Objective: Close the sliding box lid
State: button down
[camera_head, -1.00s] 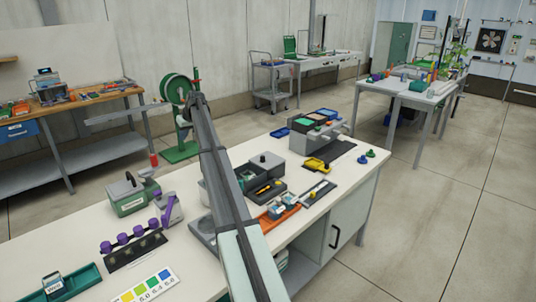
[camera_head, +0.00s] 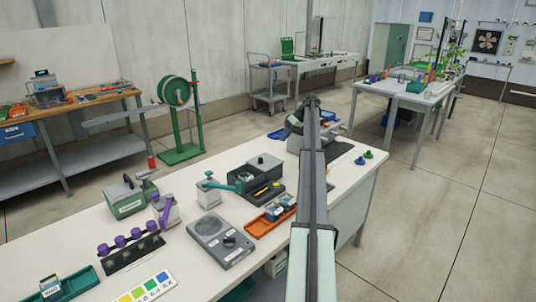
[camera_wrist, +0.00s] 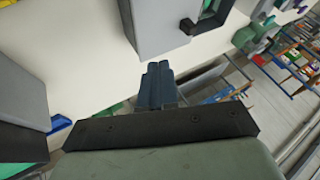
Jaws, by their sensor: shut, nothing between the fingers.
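A dark open box (camera_head: 244,182) stands on the white bench in the head view, with a yellow item inside. A grey block with a black knob (camera_head: 264,163) is at its back; it may be the sliding lid, but I cannot tell for sure. My arm reaches across the right part of the bench, to the right of this box. My gripper's blue fingers (camera_wrist: 155,85) are shut and empty in the wrist view, above or beside the bench. In the head view the fingertips are too small to make out. A grey box-like body with a black handle (camera_wrist: 188,26) shows ahead in the wrist view.
An orange tray (camera_head: 262,226), a grey device with a dial (camera_head: 212,228) and a small white block with a green lever (camera_head: 208,194) stand near the dark box. My arm partly hides a grey unit (camera_head: 294,143) behind. Green and blue knobs (camera_head: 368,155) lie at the right.

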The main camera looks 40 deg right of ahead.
send_near(267, 161)
jog(key=w+f, duration=0.3)
jog(key=f, duration=0.1)
jog(key=shift+w+a, duration=0.15)
jog(key=shift+w, duration=0.2)
jog(key=shift+w+a+f, duration=0.1)
jog(key=shift+a+f, duration=0.1)
jog(key=shift+a, duration=0.9)
jog(key=shift+w+a, duration=0.1)
jog(key=shift+a, duration=0.95)
jog(key=a, duration=1.3)
jog(key=shift+a, duration=0.15)
